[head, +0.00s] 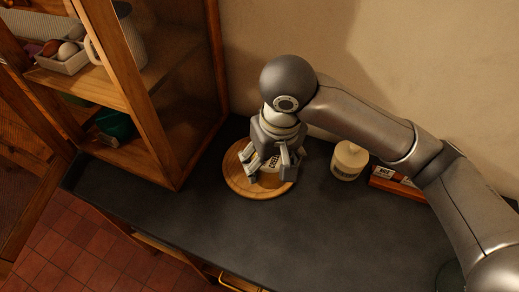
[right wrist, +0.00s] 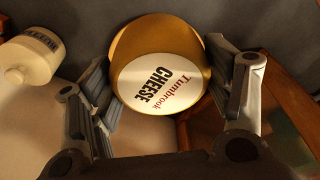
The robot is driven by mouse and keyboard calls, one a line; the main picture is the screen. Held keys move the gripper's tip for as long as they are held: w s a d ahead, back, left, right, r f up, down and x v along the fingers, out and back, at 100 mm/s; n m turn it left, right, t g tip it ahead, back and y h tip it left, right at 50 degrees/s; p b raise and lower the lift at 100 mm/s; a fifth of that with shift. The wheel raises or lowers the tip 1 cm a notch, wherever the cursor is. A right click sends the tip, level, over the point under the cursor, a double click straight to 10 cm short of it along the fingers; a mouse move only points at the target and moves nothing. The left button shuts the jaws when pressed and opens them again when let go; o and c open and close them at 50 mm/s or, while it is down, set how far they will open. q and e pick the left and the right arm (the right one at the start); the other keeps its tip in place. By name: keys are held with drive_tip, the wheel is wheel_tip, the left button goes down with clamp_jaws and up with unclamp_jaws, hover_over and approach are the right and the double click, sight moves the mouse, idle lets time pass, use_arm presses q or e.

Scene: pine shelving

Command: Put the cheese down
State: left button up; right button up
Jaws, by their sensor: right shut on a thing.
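The cheese has a pale label reading "Tumbrook CHEESE" and shows in the right wrist view (right wrist: 160,85) between my right gripper's fingers. In the head view, a small part of the cheese (head: 271,161) shows below the hand. My right gripper (head: 272,168) is shut on it, pointing down over the round wooden board (head: 242,185). The board lies on the dark counter. The hand hides the cheese's underside, so I cannot tell whether it touches the board. My left gripper is not in view.
A cream lidded jar (head: 349,160) stands right of the board, with a reddish-brown box (head: 397,184) beyond it. A wooden shelf unit (head: 160,130) rises close on the left. The dark counter (head: 290,230) is clear in front of the board.

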drive_tip(key=w+f, duration=0.2)
drive_tip(key=w, duration=0.1)
drive_tip(key=w+a+f+p, duration=0.1)
drive_tip(key=w+f, duration=0.2)
drive_tip(key=w, duration=0.1)
drive_tip(key=w+a+f, duration=0.1)
drive_tip(key=w+f, duration=0.1)
drive_tip(key=w, duration=0.1)
drive_tip(key=shift+w+f, duration=0.25)
drive_tip(key=shift+f, duration=0.1)
drive_tip(key=shift+w+f+p, duration=0.3)
drive_tip(key=shift+w+f, duration=0.05)
drive_tip(key=shift+f, duration=0.05)
wheel_tip(320, 180, down, 3)
drive_tip(key=shift+w+p, duration=0.1)
drive_tip(key=shift+p, duration=0.5)
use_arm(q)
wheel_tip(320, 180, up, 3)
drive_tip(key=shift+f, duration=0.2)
use_arm(e)
drive_tip(key=shift+f, duration=0.15)
drive_tip(key=o, duration=1.4)
drive_tip(key=shift+f, duration=0.15)
drive_tip(key=shift+c, duration=0.2)
